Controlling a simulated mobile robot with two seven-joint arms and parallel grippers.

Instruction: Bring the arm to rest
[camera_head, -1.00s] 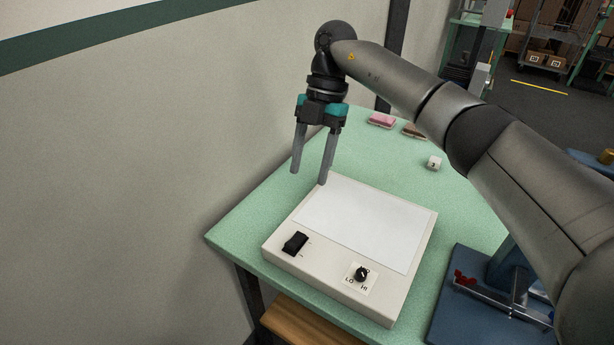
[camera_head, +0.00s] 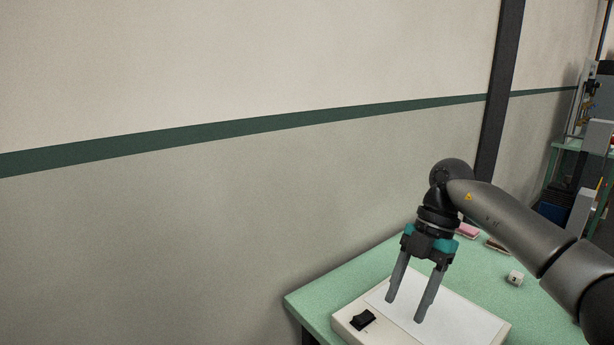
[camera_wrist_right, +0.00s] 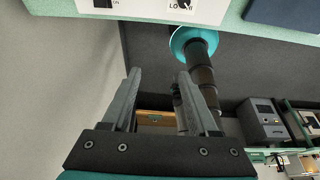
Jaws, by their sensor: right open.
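My right gripper (camera_head: 404,308) hangs pointing down in the head view, with its two grey fingers apart and nothing between them. In that view its fingers overlap the white panel of the light box (camera_head: 462,314), which lies on the green table (camera_head: 318,298). I cannot tell the exact height of the fingertips above the box. In the right wrist view the gripper (camera_wrist_right: 158,78) also shows its fingers spread and empty, and the edge of the box (camera_wrist_right: 140,8) is at the top. My left gripper is not in view.
A black rocker switch (camera_head: 363,320) is on the box. A pink block (camera_head: 467,230) and a small white cube (camera_head: 515,278) lie on the table behind my arm. The wall (camera_head: 200,220) runs along the table's left side. A dark post (camera_head: 500,90) stands behind.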

